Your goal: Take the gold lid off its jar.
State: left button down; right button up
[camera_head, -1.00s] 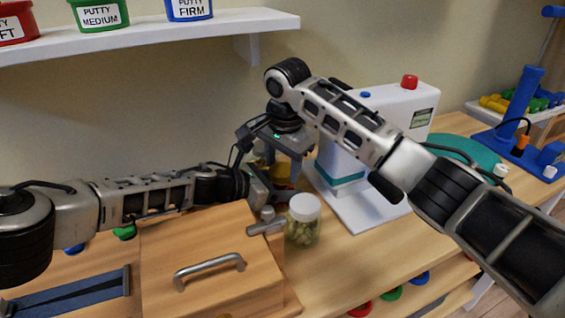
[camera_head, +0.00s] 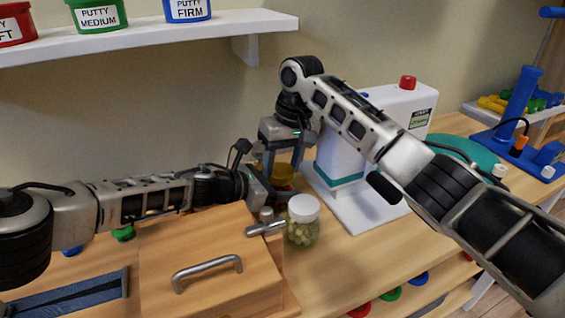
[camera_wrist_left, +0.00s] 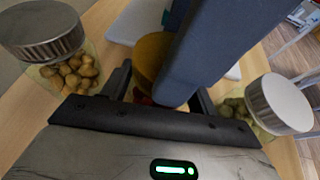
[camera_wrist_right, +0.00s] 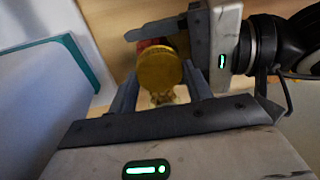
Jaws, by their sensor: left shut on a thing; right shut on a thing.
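The jar with the gold lid (camera_head: 272,171) stands behind the wooden box, largely hidden by my grippers. The gold lid also shows in the left wrist view (camera_wrist_left: 150,54) and, nearly end-on, in the right wrist view (camera_wrist_right: 159,68). Some red shows just below the lid in the left wrist view. My left gripper (camera_head: 268,192) comes in from the left and is shut on the jar's body. My right gripper (camera_head: 287,154) reaches down from above and is shut on the gold lid, one finger on each side. I cannot tell whether the lid is loose on the jar.
A white-lidded jar (camera_head: 303,222) with green contents stands close in front. A jar with a grey lid (camera_wrist_left: 42,38) is near my left gripper. A white device (camera_head: 345,165) stands right behind. A wooden box (camera_head: 210,268) fills the front left. A shelf (camera_head: 150,38) runs above.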

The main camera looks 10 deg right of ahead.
jog(key=o, duration=1.1)
jog(key=shift+a, duration=0.1)
jog(key=shift+a, duration=0.1)
